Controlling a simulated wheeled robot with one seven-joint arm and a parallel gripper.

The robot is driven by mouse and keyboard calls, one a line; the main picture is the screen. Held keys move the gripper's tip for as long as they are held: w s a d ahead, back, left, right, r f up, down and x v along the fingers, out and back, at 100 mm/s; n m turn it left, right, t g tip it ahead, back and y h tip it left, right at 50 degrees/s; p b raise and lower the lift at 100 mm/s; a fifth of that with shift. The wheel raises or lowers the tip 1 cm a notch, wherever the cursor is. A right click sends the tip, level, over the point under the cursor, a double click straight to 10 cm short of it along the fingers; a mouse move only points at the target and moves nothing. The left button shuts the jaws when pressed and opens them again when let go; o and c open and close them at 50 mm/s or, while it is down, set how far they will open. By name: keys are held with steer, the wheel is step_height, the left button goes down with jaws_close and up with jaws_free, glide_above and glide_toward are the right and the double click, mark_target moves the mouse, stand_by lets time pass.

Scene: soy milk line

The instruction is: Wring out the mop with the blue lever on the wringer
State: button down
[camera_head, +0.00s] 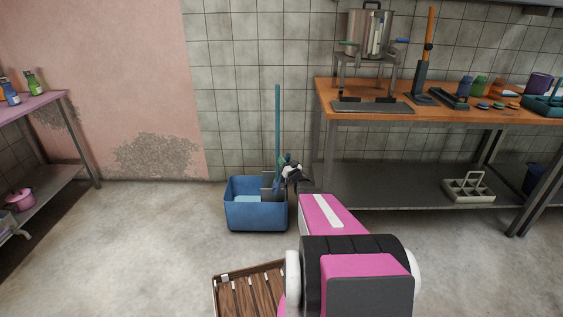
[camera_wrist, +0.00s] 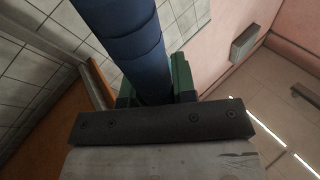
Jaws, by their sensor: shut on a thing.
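The blue mop bucket (camera_head: 256,214) stands on the floor by the tiled wall, with pale water in its left part. The grey wringer (camera_head: 267,184) sits at its right side. The teal mop handle (camera_head: 278,120) rises upright from there; the mop head is hidden. My gripper (camera_head: 288,162) is at the wringer's right side, above the bucket rim. In the wrist view, the green fingers of my gripper (camera_wrist: 154,88) are shut around a dark blue ribbed grip, the blue lever (camera_wrist: 132,45). In the head view the lever is mostly hidden by my gripper.
An orange-topped workbench (camera_head: 370,115) stands close on the right, with a steel pot (camera_head: 364,35) and a lower shelf (camera_head: 400,194). A wooden slatted crate (camera_head: 250,291) lies on the floor in front. A pink shelf (camera_head: 40,105) is at left. The floor left of the bucket is clear.

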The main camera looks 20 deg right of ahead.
steer(key=shift+s+d+f, duration=0.1)
steer(key=shift+d+f, duration=0.05)
steer(key=shift+d, duration=0.1)
steer(key=c, duration=0.9)
jaws_free()
steer(key=shift+d, duration=0.1)
steer(key=v, duration=1)
steer(key=shift+s, duration=0.45)
steer(key=shift+h, duration=0.4)
